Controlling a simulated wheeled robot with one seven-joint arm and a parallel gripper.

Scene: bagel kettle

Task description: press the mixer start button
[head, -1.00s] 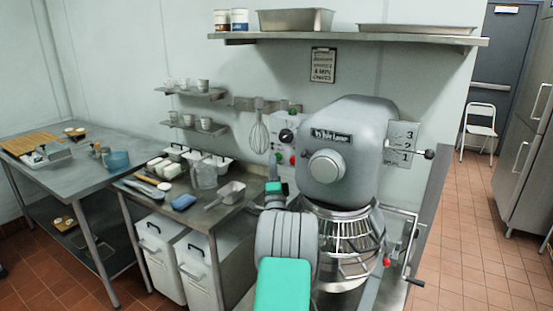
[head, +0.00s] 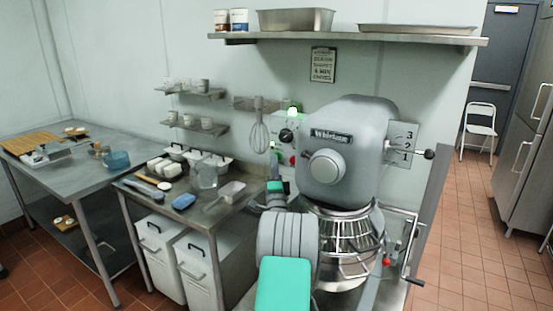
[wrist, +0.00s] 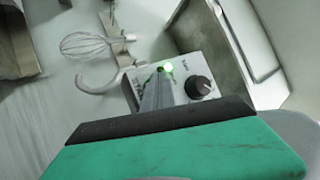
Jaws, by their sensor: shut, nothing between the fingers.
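The mixer (head: 345,160) is a large grey machine with a wire bowl guard, right of centre in the head view. Its control box (head: 289,130) is on the wall to its left, with a black knob (head: 287,135) and a red button (head: 293,160). A green lamp (head: 292,111) glows at the box's top. My gripper (head: 274,160) is shut and empty, in front of the box's lower part. In the wrist view its fingers (wrist: 158,88) overlap the box (wrist: 184,75), beside a bright green light (wrist: 166,67) and the knob (wrist: 201,87). The start button is largely hidden; I cannot tell contact.
A whisk (head: 259,135) hangs left of the box; a hook (wrist: 100,82) shows beside it in the wrist view. A steel table (head: 150,190) with tubs and a scoop stands left. A shelf (head: 350,39) is above. Open floor (head: 475,230) lies right.

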